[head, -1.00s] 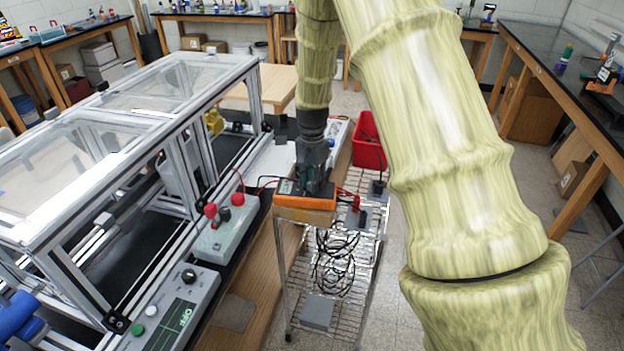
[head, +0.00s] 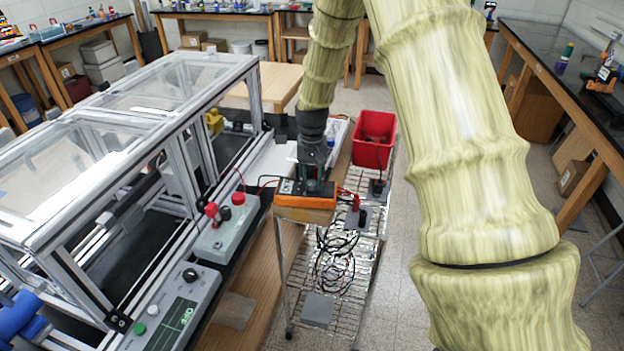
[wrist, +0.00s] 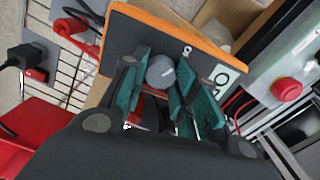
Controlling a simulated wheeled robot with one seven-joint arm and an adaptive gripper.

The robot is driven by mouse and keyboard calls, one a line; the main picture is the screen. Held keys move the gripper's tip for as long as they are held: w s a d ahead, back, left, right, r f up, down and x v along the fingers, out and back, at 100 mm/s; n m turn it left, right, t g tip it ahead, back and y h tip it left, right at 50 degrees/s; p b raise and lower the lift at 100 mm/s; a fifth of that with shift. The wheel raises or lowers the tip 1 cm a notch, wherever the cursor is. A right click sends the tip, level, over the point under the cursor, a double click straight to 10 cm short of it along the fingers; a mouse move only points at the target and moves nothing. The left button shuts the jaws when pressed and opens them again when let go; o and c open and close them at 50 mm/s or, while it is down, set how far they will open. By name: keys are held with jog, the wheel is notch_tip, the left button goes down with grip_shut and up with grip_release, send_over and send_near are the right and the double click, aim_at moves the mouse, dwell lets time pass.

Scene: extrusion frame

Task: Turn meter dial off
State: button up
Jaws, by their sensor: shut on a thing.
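The meter is an orange-edged box with a dark face, on top of a wire cart in the head view (head: 305,205). It fills the upper middle of the wrist view (wrist: 200,38), where an "O" mark and a white label show on its face. Its round grey dial (wrist: 160,70) sits between my teal finger pads. My gripper (head: 314,186) points down onto the meter face and is shut on the dial. In the head view the fingers hide the dial. The dial's pointer direction cannot be read.
A red bin (head: 374,140) stands just behind the meter on the cart. Red and black leads (head: 350,199) lie beside the meter, and black cables hang below. Left of it is a grey control box with red knobs (head: 226,225) by the framed enclosure (head: 120,190).

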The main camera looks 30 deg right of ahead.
aim_at(312, 182)
dwell(0.5)
jog(key=o, duration=1)
notch_tip(312, 182, up, 12)
dwell(0.5)
